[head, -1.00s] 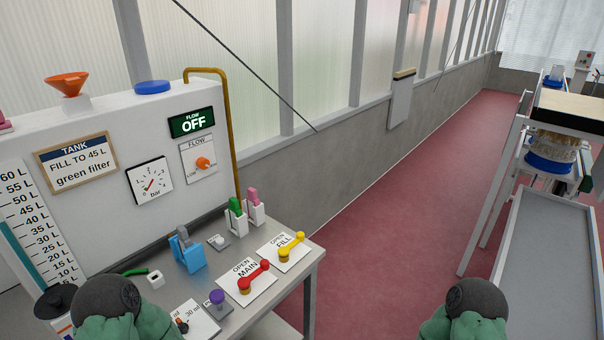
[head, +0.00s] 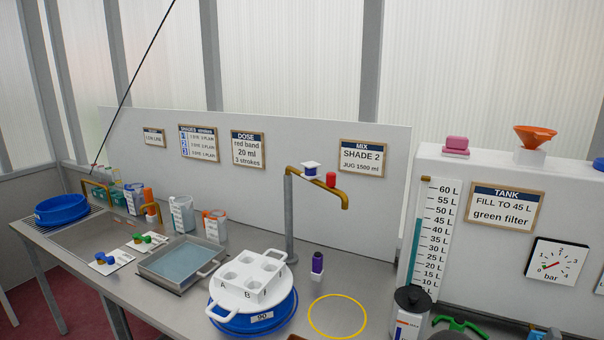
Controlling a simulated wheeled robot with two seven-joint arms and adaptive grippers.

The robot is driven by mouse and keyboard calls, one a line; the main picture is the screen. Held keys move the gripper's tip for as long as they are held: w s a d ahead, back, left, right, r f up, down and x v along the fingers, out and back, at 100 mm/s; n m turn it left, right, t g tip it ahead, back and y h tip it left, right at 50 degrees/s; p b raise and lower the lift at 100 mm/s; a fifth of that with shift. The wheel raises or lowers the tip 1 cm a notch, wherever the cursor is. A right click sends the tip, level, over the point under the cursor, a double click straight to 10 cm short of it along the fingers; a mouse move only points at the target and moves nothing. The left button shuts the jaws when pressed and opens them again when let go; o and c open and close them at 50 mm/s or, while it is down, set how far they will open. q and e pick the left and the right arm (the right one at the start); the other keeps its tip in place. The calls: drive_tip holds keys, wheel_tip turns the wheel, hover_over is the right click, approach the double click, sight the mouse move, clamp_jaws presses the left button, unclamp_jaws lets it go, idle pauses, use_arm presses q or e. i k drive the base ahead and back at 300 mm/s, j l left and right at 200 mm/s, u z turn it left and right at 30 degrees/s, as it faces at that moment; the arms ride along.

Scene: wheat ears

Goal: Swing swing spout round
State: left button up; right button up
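The swing spout is a brass arm (head: 326,189) on top of a grey upright post (head: 290,225), standing at the back of the bench in the middle of the head view. The arm points to the right and a little toward me, and its end bends down over the bench. A red knob (head: 331,179) sits on the arm. A small white and blue piece (head: 310,168) shows at the arm; whether it touches it I cannot tell. Neither of my grippers is in view.
A yellow ring (head: 337,316) marks the bench in front of the spout. A purple-topped piece (head: 317,265) stands behind it. The tank panel (head: 450,164) stands right, with a black-capped bottle (head: 411,313) in front.

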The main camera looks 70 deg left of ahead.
sight(311, 175)
drive_tip(key=u, duration=2.35)
drive_tip(key=i+j, duration=0.1)
drive_tip(key=j, duration=0.2)
drive_tip(key=i+j+z, duration=0.1)
drive_tip(key=j, duration=0.15)
